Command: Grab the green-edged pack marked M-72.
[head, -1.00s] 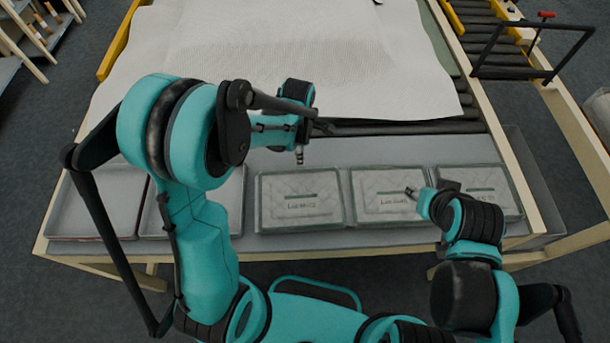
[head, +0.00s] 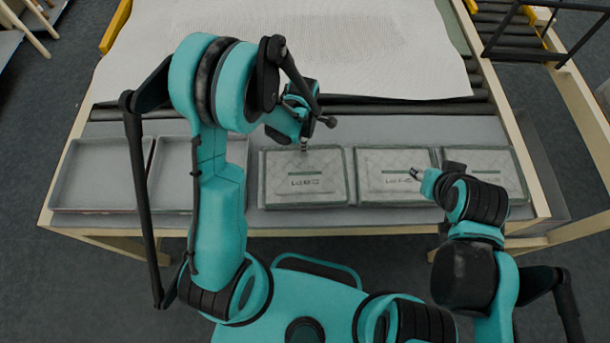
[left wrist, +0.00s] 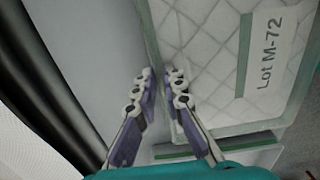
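The pack marked "Lot M-72" (left wrist: 225,65) fills the right of the left wrist view. It is pale and quilted, with a green band beside its white label. In the head view the pack (head: 305,198) under my left gripper appears to be the same one, though its lettering is blurred there. My left gripper (left wrist: 161,76) is open, with the pack's edge between its fingers; I cannot tell how deep they reach. In the head view my left gripper (head: 304,146) is at the pack's far edge. My right gripper (head: 416,173) hangs over the neighbouring pack; its fingers are too small to read.
A similar pack (head: 385,192) lies just right, and another (head: 495,165) further right, partly behind my right arm. Two empty grey trays (head: 100,175) (head: 172,165) lie left. White wadding (head: 400,60) covers the rollers behind the grey shelf.

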